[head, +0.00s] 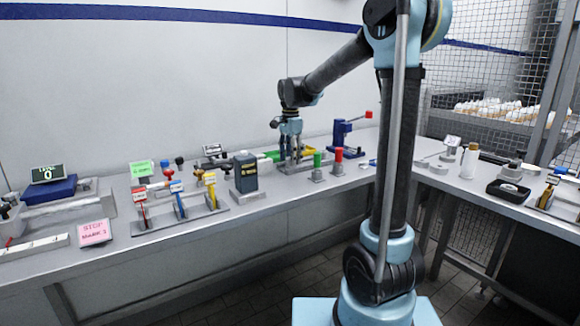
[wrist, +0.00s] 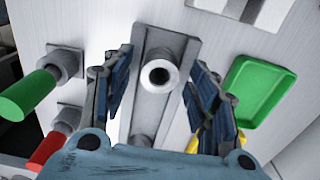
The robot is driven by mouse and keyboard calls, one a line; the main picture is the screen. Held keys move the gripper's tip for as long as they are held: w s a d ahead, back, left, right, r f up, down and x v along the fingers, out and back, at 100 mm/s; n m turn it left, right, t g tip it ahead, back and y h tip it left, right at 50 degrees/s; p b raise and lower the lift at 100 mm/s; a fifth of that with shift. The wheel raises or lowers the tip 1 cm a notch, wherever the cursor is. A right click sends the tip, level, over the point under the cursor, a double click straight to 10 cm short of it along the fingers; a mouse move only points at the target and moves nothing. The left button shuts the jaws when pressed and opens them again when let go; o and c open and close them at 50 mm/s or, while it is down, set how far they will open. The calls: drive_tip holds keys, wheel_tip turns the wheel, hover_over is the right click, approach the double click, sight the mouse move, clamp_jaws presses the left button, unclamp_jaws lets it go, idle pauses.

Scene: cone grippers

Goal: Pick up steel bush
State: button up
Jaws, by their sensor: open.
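My gripper (wrist: 157,68) is open, with one dark finger on each side of the bush and a visible gap on both sides. Whether the fingertips are level with the bush I cannot tell. In the head view, my gripper (head: 291,130) points down over the back bench. The bush cannot be made out there.
Green (head: 317,159) and red (head: 339,155) cylinders stand in grey holders beside the fixture. A green tray (wrist: 262,90) lies on its other side, with a yellow item partly hidden by a finger. A blue press (head: 343,137) and a dark box (head: 246,172) flank the area.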

drive_tip(key=shift+c, duration=0.4)
drive_tip(key=c, duration=1.1)
wheel_tip(320, 180, up, 10)
